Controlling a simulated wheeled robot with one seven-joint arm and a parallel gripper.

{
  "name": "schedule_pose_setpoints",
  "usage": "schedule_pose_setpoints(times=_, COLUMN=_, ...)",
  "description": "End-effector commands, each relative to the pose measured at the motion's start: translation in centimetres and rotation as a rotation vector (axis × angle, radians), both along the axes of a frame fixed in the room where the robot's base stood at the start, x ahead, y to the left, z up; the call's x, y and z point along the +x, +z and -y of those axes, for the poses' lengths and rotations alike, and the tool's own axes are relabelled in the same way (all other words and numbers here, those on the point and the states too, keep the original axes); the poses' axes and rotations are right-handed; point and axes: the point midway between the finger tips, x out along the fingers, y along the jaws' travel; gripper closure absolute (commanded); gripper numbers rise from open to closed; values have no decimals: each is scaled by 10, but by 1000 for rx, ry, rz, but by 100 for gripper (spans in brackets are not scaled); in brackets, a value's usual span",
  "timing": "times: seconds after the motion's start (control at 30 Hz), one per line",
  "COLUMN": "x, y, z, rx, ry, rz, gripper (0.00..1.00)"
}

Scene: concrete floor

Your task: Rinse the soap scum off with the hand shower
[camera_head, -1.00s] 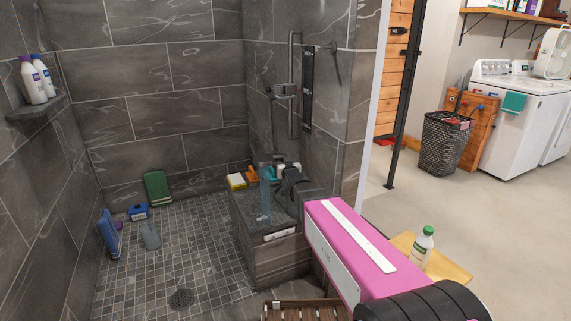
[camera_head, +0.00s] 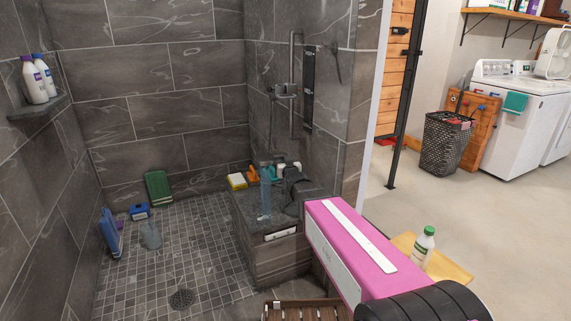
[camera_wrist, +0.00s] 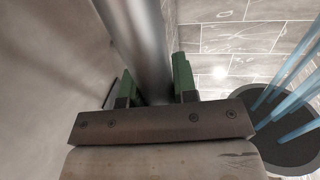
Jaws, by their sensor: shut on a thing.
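My gripper (camera_wrist: 153,78), with green finger pads, is shut on a silver tube (camera_wrist: 143,35), apparently the hand shower's handle. A dark round shower head (camera_wrist: 285,130) shows at the lower right of the wrist view, with blue water jets (camera_wrist: 295,85) leaving it. The join between tube and head is hidden. In the head view, my dark gripper end (camera_head: 294,183) is over the stone bench (camera_head: 246,210), and a blue stream (camera_head: 265,195) falls on the bench top. A pale patch (camera_head: 263,217) lies where it lands; I cannot tell whether it is scum or water.
A yellow sponge (camera_head: 237,181) and an orange bottle (camera_head: 252,174) stand at the bench's back. The wall rail (camera_head: 293,90) is behind. A green object (camera_head: 157,186) and blue bottle (camera_head: 108,232) stand on the tiled floor. A wooden stool (camera_head: 300,308) is in front.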

Motion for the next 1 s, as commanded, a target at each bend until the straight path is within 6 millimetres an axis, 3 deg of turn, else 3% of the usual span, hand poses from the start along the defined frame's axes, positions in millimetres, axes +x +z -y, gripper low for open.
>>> schedule_pose_setpoints(times=0.7, x=35, y=0, z=-14, rx=-1, ry=0, rz=1, gripper=100)
schedule_pose_setpoints(times=1.0, x=37, y=0, z=-15, rx=0, ry=0, rz=1, gripper=100)
